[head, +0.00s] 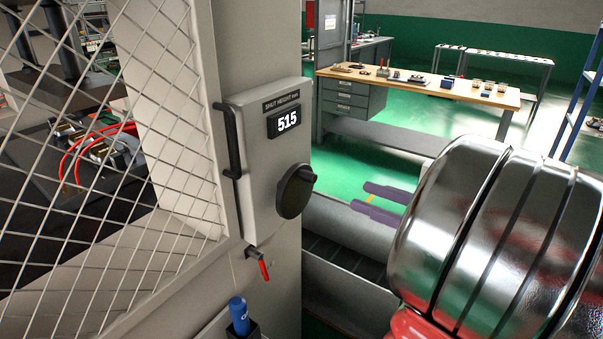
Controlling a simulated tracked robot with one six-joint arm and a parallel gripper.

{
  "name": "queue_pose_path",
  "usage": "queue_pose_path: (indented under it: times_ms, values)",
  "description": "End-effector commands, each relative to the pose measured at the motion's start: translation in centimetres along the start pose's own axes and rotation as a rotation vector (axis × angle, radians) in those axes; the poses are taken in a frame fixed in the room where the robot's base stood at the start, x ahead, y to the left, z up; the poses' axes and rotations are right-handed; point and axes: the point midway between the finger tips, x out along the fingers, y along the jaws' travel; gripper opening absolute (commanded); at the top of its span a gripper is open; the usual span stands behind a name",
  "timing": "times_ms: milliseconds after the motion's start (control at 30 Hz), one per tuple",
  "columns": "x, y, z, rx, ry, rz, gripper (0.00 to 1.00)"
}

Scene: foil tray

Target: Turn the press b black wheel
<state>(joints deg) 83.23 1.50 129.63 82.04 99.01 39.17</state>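The black wheel (293,194) is a round dark knob with a small raised grip near its upper right. It sits on the side of a pale grey panel box (262,165) on the press column. Above it, a small display (287,121) reads 515 under a label "SHUT HEIGHT mm". Nothing touches the wheel. My gripper is not in view, so its place relative to the wheel and its state do not show.
A black handle (231,140) and wire mesh guard (100,190) are left of the wheel. A red-tipped lever (263,268) and blue-capped item (239,316) sit below. A large shiny rounded metal body fills the right; I cannot tell whether it is mine. A workbench (430,86) stands behind.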

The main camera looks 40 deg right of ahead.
Motion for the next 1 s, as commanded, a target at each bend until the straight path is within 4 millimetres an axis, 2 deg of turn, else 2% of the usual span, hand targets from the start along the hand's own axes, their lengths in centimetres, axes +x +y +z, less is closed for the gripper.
queue_pose_path:
  times_ms: [467,667,1000]
  values:
    - [0.7,0.1,0.0,0.000,-0.001,0.010,0.37]
    - [2.3,0.2,0.1,0.000,-0.002,0.013,0.37]
    - [6.3,0.3,0.1,0.001,-0.003,0.015,0.37]
